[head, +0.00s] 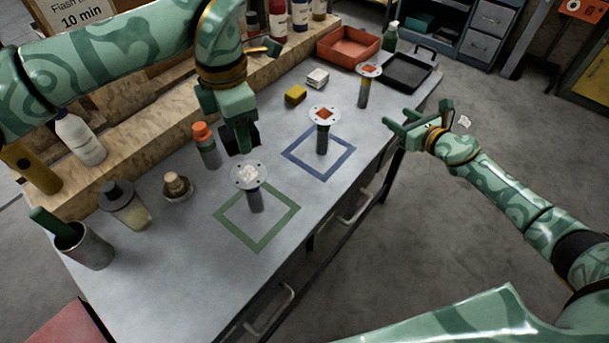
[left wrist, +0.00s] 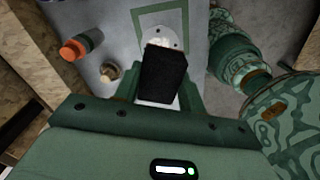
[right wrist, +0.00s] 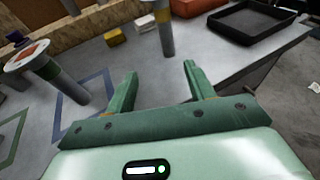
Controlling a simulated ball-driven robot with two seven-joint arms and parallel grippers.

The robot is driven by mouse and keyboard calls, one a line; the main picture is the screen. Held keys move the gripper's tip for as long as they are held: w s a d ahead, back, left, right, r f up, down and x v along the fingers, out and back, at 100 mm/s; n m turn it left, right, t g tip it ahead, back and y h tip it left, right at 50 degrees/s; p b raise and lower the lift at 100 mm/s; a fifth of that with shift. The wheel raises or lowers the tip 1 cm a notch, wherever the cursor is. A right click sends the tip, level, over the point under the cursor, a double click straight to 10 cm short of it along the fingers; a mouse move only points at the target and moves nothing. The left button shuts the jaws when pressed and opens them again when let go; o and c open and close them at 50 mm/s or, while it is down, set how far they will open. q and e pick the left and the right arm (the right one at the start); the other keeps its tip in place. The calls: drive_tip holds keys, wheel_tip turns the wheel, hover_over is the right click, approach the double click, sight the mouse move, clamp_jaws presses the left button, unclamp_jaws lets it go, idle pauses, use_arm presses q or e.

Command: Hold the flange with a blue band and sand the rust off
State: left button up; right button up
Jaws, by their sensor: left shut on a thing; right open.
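My left gripper (head: 240,140) is shut on a black block (left wrist: 165,74), held above the table behind the nearest flange. That flange (head: 248,174) stands upright at the green square, with a pale patch on its top. A second flange (head: 323,114) with an orange-brown rusty top stands at the blue square. A third flange (head: 369,70), also rusty on top, stands further back. In the right wrist view the second flange (right wrist: 26,55) shows a greenish band and the third (right wrist: 164,18) a yellowish one. I cannot make out the nearest flange's band. My right gripper (head: 419,118) is open and empty beyond the table's right edge.
The green square (head: 222,214) and blue square (head: 337,173) are outlined on the table. A yellow block (head: 295,94), white pads (head: 317,78), red tray (head: 348,46) and black tray (head: 408,73) lie behind. Bottles and jars stand left. The near table surface is clear.

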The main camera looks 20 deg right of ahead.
drive_tip(key=a+r+n+g+y, duration=0.1)
drive_tip(key=a+r+n+y, duration=0.15)
drive_tip(key=a, duration=0.45)
use_arm(q)
drive_tip(key=shift+a, duration=0.1)
use_arm(e)
drive_tip(key=n+g+y, duration=0.7)
drive_tip(key=n+g, duration=0.2)
approach(252, 188)
drive_tip(key=w+d+f, duration=0.2)
drive_tip(key=w+f, duration=0.2)
drive_tip(key=x, duration=0.8)
drive_tip(key=s+x, duration=0.1)
drive_tip(key=x, duration=0.3)
drive_tip(key=shift+a+f, duration=0.2)
drive_tip(key=shift+f, duration=0.1)
clamp_jaws()
use_arm(q)
drive_tip(key=shift+f, duration=0.2)
drive_tip(key=m, duration=0.3)
drive_tip(key=shift+f, duration=0.25)
drive_tip(key=m, duration=0.6)
drive_tip(key=shift+f, duration=0.1)
